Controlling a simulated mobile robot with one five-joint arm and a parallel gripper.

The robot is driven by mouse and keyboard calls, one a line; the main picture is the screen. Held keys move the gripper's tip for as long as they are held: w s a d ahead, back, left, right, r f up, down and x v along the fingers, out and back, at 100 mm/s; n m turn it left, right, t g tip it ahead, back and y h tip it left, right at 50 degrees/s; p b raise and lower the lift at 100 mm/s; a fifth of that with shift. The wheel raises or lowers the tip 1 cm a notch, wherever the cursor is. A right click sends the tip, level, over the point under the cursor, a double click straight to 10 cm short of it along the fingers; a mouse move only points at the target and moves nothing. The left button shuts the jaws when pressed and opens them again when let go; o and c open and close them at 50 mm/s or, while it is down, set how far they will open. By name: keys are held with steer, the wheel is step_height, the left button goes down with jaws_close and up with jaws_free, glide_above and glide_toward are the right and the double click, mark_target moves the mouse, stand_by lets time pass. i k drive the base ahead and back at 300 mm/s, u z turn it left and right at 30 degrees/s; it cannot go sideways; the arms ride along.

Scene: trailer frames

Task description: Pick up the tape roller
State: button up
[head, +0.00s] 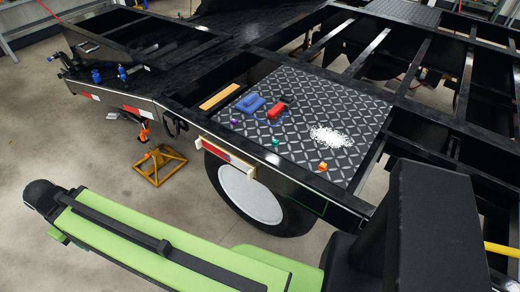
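Several small things lie on the dark tread-plate deck (335,110) of the trailer. A red piece with a dark end (277,110) lies at the deck's left middle, and a blue piece (250,103) lies just left of it. Either may be the tape roller; they are too small to tell. My green and black arm crosses the bottom of the head view, well apart from these things. I cannot make out any gripper fingers in this view.
A tan strip (219,97), a purple piece (235,121), a green piece (276,141), an orange piece (322,167) and a white pile (332,138) share the deck. Black frame rails surround it. A wheel (250,195) and an orange stand (158,165) are below.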

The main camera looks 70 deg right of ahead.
mark_target(280, 106)
steer(key=z, duration=1.3)
steer(key=k, duration=0.7)
steer(key=u, duration=0.15)
steer(key=i, duration=0.65)
steer(key=z, duration=0.2)
